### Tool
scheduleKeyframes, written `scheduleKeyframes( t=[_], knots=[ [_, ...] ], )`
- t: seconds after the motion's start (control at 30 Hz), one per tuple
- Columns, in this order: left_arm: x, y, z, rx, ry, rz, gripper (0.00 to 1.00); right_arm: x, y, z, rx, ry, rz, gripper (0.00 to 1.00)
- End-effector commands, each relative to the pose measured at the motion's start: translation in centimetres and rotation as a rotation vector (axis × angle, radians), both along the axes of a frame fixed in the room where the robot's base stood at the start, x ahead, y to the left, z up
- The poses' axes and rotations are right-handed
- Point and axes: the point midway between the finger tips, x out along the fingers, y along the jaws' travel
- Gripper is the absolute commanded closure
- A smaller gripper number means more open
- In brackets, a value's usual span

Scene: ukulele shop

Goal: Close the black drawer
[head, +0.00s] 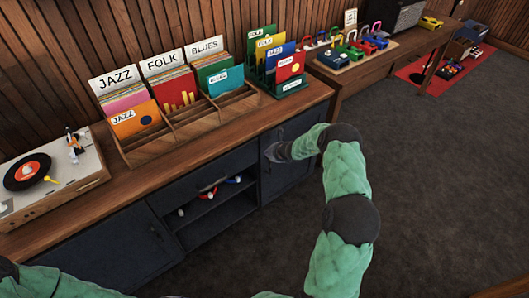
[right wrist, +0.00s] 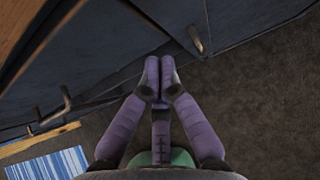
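The black drawer (head: 188,193) is in the dark cabinet under the wooden counter, above an open shelf, with a small bar handle (head: 212,185). I cannot tell from the head view how far it stands out. My right gripper (right wrist: 159,68) has its purple fingertips together with nothing visible between them. In the right wrist view dark fronts lie beyond the fingertips, with one handle (right wrist: 65,105) at left and another (right wrist: 195,40) at upper right. My left gripper is out of view.
The counter (head: 110,183) holds a turntable (head: 45,178), a wooden record rack (head: 190,133) and a green record stand (head: 288,87). A blue striped object (right wrist: 50,165) shows in the wrist view. The floor (head: 440,190) at right is clear.

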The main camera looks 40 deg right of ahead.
Motion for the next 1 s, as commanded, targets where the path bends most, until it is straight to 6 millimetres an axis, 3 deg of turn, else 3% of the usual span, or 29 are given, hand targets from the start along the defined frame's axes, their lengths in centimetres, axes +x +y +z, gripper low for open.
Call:
scheduleKeyframes(
  t=[0.03,0.5,1.0],
  knots=[
    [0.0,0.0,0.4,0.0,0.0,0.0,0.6,-0.5,-0.1,1.2,-0.002,-0.004,-0.001,1.0],
    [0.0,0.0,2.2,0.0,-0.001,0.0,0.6,-5.7,-0.2,6.1,-0.001,-0.001,-0.001,1.0],
    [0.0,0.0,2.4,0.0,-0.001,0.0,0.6,-6.9,0.3,6.6,-0.005,0.01,0.017,1.0]
  ],
)
